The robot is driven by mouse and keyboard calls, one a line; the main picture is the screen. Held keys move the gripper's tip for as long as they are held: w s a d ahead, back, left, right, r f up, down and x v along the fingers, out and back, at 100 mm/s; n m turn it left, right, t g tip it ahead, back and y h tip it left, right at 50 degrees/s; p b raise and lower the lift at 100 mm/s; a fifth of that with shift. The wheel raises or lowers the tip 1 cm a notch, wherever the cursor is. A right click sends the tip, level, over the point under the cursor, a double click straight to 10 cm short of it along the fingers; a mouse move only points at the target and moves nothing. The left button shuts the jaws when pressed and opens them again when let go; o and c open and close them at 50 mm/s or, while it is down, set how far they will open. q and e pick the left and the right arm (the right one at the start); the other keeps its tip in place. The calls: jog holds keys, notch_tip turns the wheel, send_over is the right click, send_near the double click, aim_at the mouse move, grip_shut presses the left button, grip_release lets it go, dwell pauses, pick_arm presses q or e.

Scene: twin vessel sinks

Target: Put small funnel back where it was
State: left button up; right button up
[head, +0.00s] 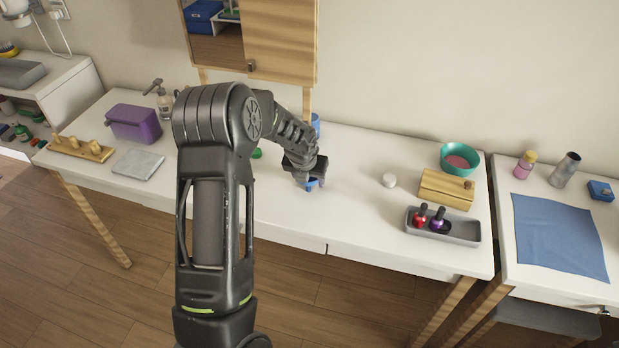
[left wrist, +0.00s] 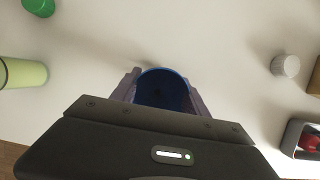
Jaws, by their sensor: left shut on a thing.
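My left gripper (head: 311,183) is shut on a blue, round-rimmed thing that looks like the small funnel (head: 312,186), above the middle of the white counter (head: 360,220). In the left wrist view the funnel's dark blue open mouth (left wrist: 162,88) faces the camera, between the two fingers. Its lower part is hidden, and I cannot tell whether it touches the counter. My right gripper is not in view.
A white round lid (head: 389,180) lies to the right, near a wooden box (head: 446,190) and a grey tray (head: 467,232) with nail polish bottles. A green item (head: 256,153) and a light-green cylinder (left wrist: 22,72) are to the left. A wooden cabinet (head: 279,40) hangs behind.

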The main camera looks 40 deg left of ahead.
pick_arm(q)
jog(key=shift+f, duration=0.1)
jog(key=o, duration=1.3)
jog(key=v, duration=1.2)
jog(key=shift+w, duration=0.1)
